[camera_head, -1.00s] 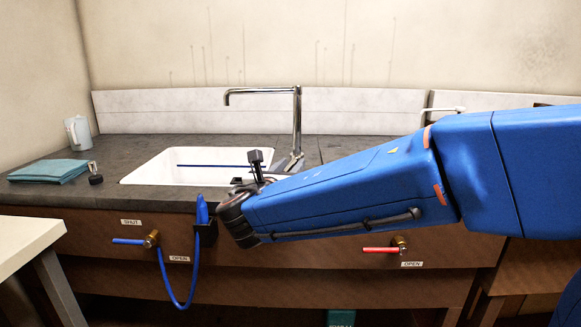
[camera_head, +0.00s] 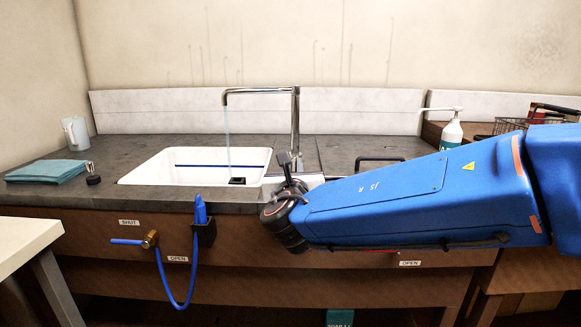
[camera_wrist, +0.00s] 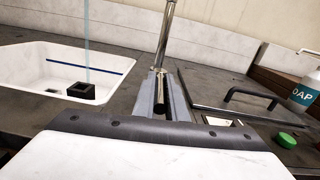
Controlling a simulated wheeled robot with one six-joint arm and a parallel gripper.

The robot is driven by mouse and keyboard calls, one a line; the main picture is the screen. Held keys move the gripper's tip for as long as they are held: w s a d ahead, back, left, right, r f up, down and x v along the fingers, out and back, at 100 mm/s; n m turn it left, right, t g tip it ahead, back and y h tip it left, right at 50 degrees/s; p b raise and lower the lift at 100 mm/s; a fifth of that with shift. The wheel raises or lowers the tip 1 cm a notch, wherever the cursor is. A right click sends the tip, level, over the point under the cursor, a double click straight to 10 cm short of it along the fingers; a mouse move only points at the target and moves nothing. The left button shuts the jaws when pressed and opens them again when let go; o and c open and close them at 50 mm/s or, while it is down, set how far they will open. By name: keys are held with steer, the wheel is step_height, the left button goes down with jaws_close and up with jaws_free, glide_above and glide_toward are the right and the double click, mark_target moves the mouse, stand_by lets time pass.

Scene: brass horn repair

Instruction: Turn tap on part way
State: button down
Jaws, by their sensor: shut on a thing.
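The chrome tap (camera_head: 296,120) stands behind the right end of the white sink (camera_head: 150,166), its spout reaching left over the basin. A thin stream of water (camera_head: 228,140) falls from the spout into the sink; it also shows in the wrist view (camera_wrist: 86,40). My gripper (camera_wrist: 162,88) is at the foot of the tap column, its two grey fingers on either side of the dark tap lever (camera_wrist: 160,104) and shut on it. In the head view my wrist hides most of the gripper and the lever.
A black block (camera_wrist: 81,90) sits in the sink. A blue-handled valve (camera_head: 150,239) and a blue hose (camera_head: 163,275) are on the cabinet front. A folded teal cloth (camera_head: 48,171) lies at left. A soap bottle (camera_head: 452,133) and a green cap (camera_wrist: 286,140) are at right.

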steer(key=shift+d+r+n+y, duration=0.1)
steer(key=shift+d+n+y, duration=0.1)
steer(key=shift+n+y, duration=0.35)
steer(key=shift+d+r+n+y, duration=0.15)
steer(key=shift+n+y, duration=0.1)
steer(key=shift+y, duration=0.5)
steer(key=shift+f, duration=0.15)
steer(key=c, duration=1.8)
jaws_free()
steer(key=s+d, duration=0.2)
steer(key=s, duration=1.5)
steer(key=shift+s, duration=0.15)
steer(key=shift+d, duration=0.1)
